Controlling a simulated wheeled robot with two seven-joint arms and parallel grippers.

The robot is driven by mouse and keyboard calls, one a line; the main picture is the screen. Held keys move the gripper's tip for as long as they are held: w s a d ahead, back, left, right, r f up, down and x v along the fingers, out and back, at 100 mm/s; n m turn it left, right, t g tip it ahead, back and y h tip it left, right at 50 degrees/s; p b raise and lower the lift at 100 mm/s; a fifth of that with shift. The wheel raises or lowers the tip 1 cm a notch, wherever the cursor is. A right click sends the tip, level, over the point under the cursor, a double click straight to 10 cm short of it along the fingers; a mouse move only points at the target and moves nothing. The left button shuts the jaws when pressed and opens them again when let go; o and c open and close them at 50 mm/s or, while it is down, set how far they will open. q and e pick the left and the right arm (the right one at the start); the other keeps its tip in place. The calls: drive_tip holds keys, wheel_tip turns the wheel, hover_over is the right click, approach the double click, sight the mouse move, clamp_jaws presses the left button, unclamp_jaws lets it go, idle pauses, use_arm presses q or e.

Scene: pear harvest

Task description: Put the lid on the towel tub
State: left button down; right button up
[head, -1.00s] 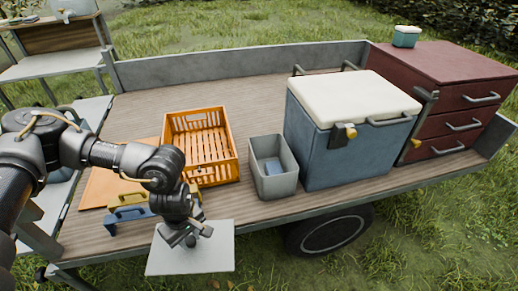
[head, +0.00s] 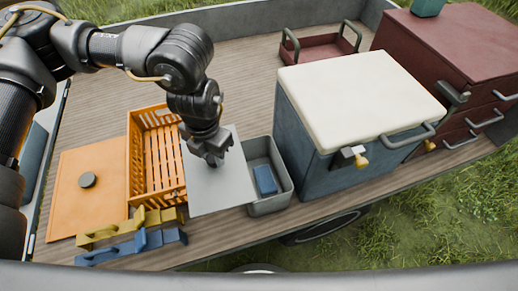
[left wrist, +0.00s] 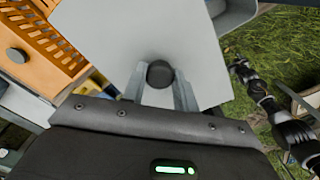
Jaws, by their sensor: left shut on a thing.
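The lid (head: 215,185) is a flat light grey square panel with a dark round knob. My left gripper (head: 213,158) is shut on that knob and holds the lid roughly level. In the left wrist view the knob (left wrist: 160,74) sits between the two fingers. The towel tub (head: 272,207) is an open grey box holding a folded blue towel (head: 265,179). The lid is left of the tub in the head view, its right edge reaching the tub's left rim. My right gripper (left wrist: 240,68) shows small in the left wrist view; its jaws are unclear.
An orange crate (head: 137,150) stands left of the tub, partly behind the lid. An orange panel with a knob (head: 87,180) lies farther left. Yellow (head: 130,228) and blue (head: 130,247) handled tools lie in front. A blue cooler (head: 335,180) stands close on the tub's right.

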use_arm(q)
drive_tip(key=shift+r, duration=0.2)
drive_tip(key=shift+w+d, duration=0.1)
drive_tip(key=shift+d, duration=0.1)
drive_tip(key=w+d+f, duration=0.1)
drive_tip(key=d, duration=0.1)
drive_tip(key=w+d+f+p, duration=0.1)
drive_tip(key=w+d, duration=0.1)
drive_tip(key=w+d+f+p, duration=0.1)
drive_tip(key=d, duration=0.1)
drive_tip(key=shift+w+d+f, duration=0.15)
drive_tip(key=shift+w, duration=0.05)
drive_tip(key=w+d+f+p, duration=0.2)
drive_tip(key=w+d+f, duration=0.1)
drive_tip(key=f, duration=0.6)
drive_tip(key=shift+d+f, duration=0.35)
drive_tip(key=shift+d, duration=0.55)
drive_tip(key=shift+f, duration=0.1)
drive_tip(key=c, duration=1.1)
unclamp_jaws()
